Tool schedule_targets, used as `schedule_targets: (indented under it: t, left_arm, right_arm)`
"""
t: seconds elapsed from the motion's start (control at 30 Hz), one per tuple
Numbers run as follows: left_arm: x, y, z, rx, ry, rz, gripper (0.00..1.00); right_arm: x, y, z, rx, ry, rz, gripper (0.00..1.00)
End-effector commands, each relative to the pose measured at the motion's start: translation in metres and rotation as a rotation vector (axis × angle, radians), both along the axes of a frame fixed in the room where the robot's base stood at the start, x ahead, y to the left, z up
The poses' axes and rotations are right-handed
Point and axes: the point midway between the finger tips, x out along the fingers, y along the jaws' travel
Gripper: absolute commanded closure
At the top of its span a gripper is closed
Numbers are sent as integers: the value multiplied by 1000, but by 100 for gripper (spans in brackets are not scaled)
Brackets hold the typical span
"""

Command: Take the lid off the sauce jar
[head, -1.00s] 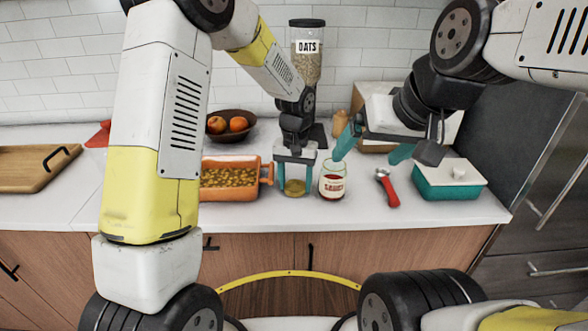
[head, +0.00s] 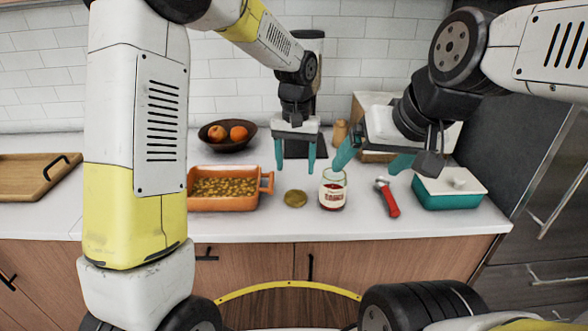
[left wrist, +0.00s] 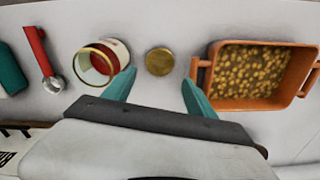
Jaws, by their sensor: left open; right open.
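The sauce jar (head: 333,190) stands upright and open-topped on the white counter, with red sauce low inside and a label on its front. It also shows from above in the left wrist view (left wrist: 101,62). The gold lid (head: 295,198) lies flat on the counter just left of the jar, apart from it; the left wrist view shows it too (left wrist: 159,61). My left gripper (head: 295,170) is open and empty, above and behind the lid. My right gripper (head: 372,163) is open, above and to the right of the jar, one finger close to its rim.
An orange dish of beans (head: 262,200) sits left of the lid. A red-handled tool (head: 388,198) and a teal container with a white lid (head: 448,199) lie right of the jar. A fruit bowl (head: 210,142), a cutting board (head: 22,182) and the oats dispenser are further off.

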Motion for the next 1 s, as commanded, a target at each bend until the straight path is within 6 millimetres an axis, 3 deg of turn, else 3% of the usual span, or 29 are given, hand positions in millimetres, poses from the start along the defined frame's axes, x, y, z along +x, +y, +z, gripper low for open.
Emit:
schedule_targets:
  t: [0.23, 0.37, 0.5, 0.7, 0.9, 1.0]
  left_arm:
    - [-1, 3, 27, -3, -7, 2, 35]
    - [-13, 23, 51, -27, -47, 18, 35]
    - [-45, 62, 90, -76, -133, 49, 35]
    - [-107, 114, 128, -147, -274, 101, 35]
    - [-169, 148, 139, -208, -417, 149, 35]
    - [-191, 156, 137, -228, -469, 165, 35]
  right_arm:
    - [0, 0, 0, 0, 0, 0, 11]
    - [0, 0, 0, 0, 0, 0, 11]
    - [0, 0, 0, 0, 0, 0, 11]
    - [0, 0, 0, 0, 0, 0, 11]
    - [0, 0, 0, 0, 0, 0, 11]
    - [0, 0, 0, 0, 0, 0, 11]
